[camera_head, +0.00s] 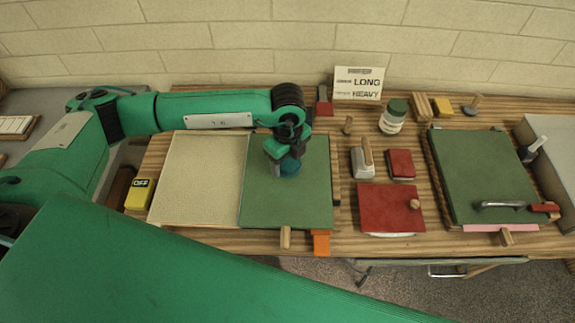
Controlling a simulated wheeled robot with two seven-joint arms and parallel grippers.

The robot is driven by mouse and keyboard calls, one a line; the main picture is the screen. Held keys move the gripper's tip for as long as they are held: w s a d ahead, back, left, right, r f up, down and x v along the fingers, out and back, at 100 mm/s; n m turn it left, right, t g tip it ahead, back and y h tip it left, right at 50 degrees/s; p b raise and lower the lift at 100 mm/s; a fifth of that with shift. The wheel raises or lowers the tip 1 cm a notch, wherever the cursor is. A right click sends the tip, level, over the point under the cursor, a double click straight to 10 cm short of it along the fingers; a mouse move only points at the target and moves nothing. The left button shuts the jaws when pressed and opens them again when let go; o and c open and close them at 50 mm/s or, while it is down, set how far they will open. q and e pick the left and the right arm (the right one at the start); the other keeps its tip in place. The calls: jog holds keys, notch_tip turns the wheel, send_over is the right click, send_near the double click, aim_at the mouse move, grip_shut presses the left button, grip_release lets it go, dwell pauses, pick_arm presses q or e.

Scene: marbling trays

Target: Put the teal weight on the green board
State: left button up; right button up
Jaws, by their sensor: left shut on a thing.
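My left gripper (287,157) reaches in from the left and points down over the green board (285,207). It is shut on the teal weight (289,168), which shows as a dark teal round shape below the fingers. The gripper hides part of the weight, and I cannot tell whether it touches the board. My right gripper is not in view.
A cream tray (197,180) lies left of the nearer green board. A yellow OFF block (139,194) stands at the left. A red board (388,208) with a knob, a red block (400,164) and a jar (393,117) are to the right. A LONG/HEAVY sign (358,83) stands at the back.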

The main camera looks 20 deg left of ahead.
aim_at(287, 161)
pick_arm(q)
notch_tip(287, 161, down, 3)
jog(key=shift+f+p, duration=0.1)
jog(key=shift+p, duration=0.4)
jog(key=shift+f, duration=0.4)
jog(key=shift+f, duration=0.1)
jog(key=o, duration=1.2)
jog(key=shift+f, duration=0.15)
jog(key=o, duration=0.4)
jog(key=shift+s, duration=0.1)
